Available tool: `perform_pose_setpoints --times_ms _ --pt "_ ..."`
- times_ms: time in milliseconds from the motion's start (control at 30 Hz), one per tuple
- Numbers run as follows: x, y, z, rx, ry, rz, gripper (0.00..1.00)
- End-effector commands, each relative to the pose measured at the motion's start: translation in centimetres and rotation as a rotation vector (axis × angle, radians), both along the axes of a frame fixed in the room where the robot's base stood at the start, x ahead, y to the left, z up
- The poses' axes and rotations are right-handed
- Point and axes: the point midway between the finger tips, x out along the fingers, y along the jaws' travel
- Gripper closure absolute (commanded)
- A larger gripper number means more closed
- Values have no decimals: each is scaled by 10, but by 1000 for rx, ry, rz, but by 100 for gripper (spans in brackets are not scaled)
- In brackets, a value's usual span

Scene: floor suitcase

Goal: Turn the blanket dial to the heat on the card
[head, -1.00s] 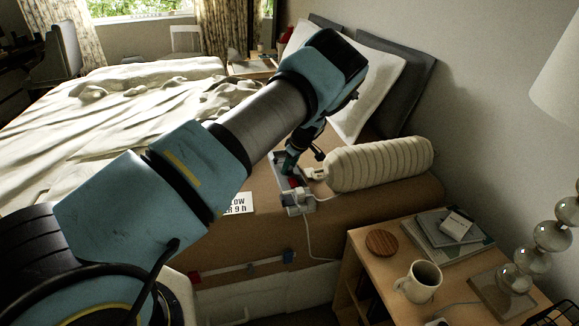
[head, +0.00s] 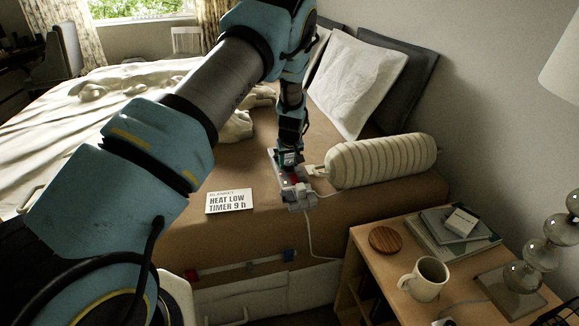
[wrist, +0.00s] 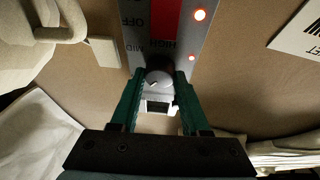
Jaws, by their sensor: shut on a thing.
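The blanket controller (head: 297,190) lies on the tan mattress near the bed's edge. In the wrist view its grey panel (wrist: 136,40) carries OFF, MID and HIGH labels, a red stripe and two lit red lights. A pale part with a dark window (wrist: 157,106) shows just below the dial. In the head view my gripper (head: 287,160) points down onto the controller. The white card (head: 229,201) reads BLANKET, HEAT LOW, TIMER 9 h.
A cord (head: 308,232) hangs over the bed's edge. A nightstand (head: 375,272) with a mug (head: 425,278) and books (head: 446,238) stands at right. Mattress around the card is clear.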

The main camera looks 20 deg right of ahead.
Motion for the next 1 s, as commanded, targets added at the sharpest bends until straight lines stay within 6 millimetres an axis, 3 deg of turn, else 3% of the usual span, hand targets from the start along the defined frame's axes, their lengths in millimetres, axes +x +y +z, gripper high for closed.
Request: perform_pose_setpoints --times_ms 500,1000 --pt "2 2 -1 -2 1 -356 100" --pt "1 2 0 0 2 -433 100"
